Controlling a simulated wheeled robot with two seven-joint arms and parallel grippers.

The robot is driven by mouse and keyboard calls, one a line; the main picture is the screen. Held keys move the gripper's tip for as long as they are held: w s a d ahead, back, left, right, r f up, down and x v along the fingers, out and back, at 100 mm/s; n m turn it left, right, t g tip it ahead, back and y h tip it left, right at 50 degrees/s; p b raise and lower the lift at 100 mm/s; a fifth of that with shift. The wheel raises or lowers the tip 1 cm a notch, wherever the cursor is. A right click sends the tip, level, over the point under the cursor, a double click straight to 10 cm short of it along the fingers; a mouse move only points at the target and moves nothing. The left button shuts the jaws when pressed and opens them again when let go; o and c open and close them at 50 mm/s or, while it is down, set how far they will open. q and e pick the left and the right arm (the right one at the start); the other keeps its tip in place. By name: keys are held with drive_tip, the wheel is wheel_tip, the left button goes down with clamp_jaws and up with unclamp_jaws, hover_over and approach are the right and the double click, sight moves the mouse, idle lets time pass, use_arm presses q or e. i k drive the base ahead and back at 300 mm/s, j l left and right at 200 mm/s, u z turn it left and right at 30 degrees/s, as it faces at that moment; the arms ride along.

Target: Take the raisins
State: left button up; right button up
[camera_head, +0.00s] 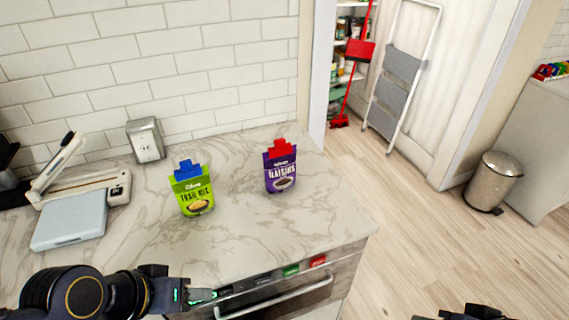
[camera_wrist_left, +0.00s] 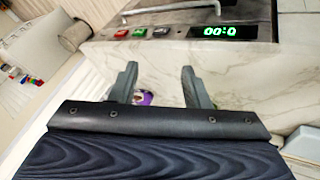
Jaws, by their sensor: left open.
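The raisins (camera_head: 281,170) are a purple pouch with a red top, upright on the marble counter near its right end. My left gripper (camera_head: 203,296) is low at the front of the counter, left of and nearer than the raisins, apart from them. In the left wrist view my left gripper (camera_wrist_left: 160,80) has its fingers spread with nothing held. A small purple bit of the raisins (camera_wrist_left: 147,97) shows there beside one finger, the rest hidden. A dark part of my right arm shows at the bottom edge of the head view; its jaws cannot be made out.
A green trail mix pouch (camera_head: 192,190) with a blue top stands left of the raisins. An oven handle (camera_head: 275,298) runs below the counter edge. The counter around the raisins is clear.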

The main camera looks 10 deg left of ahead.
sight(279, 172)
drive_tip(key=i+l+z, duration=0.1)
drive_tip(key=i+l, duration=0.55)
drive_tip(key=i, duration=0.1)
